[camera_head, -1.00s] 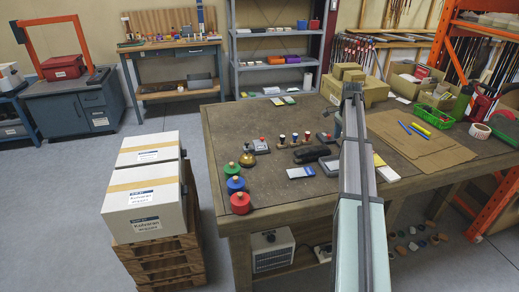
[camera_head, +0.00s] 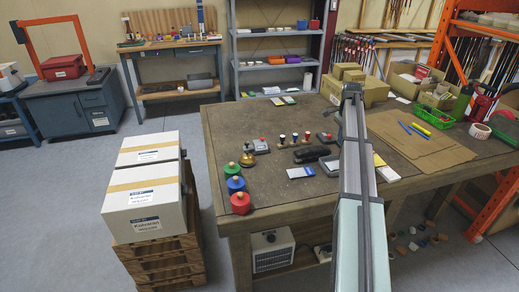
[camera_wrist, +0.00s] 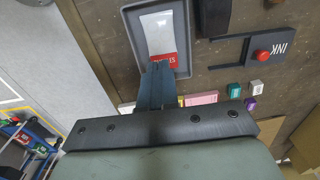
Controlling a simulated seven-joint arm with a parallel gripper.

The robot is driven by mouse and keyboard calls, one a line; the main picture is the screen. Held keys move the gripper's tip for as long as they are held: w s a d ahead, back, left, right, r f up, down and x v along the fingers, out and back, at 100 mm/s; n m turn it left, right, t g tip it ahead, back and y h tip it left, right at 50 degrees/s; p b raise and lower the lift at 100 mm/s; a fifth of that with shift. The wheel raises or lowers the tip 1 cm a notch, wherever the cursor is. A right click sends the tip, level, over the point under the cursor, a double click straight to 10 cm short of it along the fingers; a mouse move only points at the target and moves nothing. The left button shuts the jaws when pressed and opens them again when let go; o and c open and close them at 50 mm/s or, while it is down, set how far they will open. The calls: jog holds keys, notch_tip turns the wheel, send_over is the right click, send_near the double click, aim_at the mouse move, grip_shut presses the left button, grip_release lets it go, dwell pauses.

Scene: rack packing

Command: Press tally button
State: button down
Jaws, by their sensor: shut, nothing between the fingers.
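My gripper (camera_wrist: 157,70) is shut and empty in the wrist view. Its fingertips overlap the near end of a grey tray (camera_wrist: 131,38), by a red label (camera_wrist: 163,61); I cannot tell whether they touch it. In the head view my arm reaches over the workbench (camera_head: 225,140) and largely hides the gripper. A small device with a red top (camera_head: 262,139) stands near a brass bell (camera_head: 247,159). No tally button can be identified by a readable label.
Red (camera_head: 240,203), blue (camera_head: 236,184) and green (camera_head: 233,169) knobbed pots line the bench's left edge. Several stamps stand mid-bench beside a black case (camera_head: 309,155). Cardboard boxes (camera_head: 375,92) and a green basket (camera_head: 433,117) are behind and right. The bench's back left is mostly clear.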

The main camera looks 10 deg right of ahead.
dwell(0.8)
jog(key=w+a, duration=0.2)
jog(key=a, duration=0.2)
jog(key=w+a+f+n, duration=0.1)
jog(key=w+a, duration=0.1)
jog(key=a, duration=0.2)
jog(key=w+a+n, duration=0.1)
jog(key=w+a, duration=0.1)
jog(key=a, duration=0.2)
jog(key=shift+w+a+f, duration=0.3)
jog(key=shift+w+a, duration=0.05)
jog(key=shift+a, duration=0.05)
jog(key=w+a+t+y, duration=0.1)
jog(key=w+a+y, duration=0.1)
jog(key=w+a, duration=0.45)
notch_tip(320, 180, up, 5)
jog(key=m+t+y, duration=0.3)
jog(key=t+y, duration=0.1)
jog(key=t, duration=0.2)
send_over(262, 139)
jog(key=shift+d+f, duration=0.15)
jog(key=shift+d, duration=0.25)
jog(key=shift+f, duration=0.15)
jog(key=shift+f, duration=4.3)
jog(key=shift+f, duration=0.1)
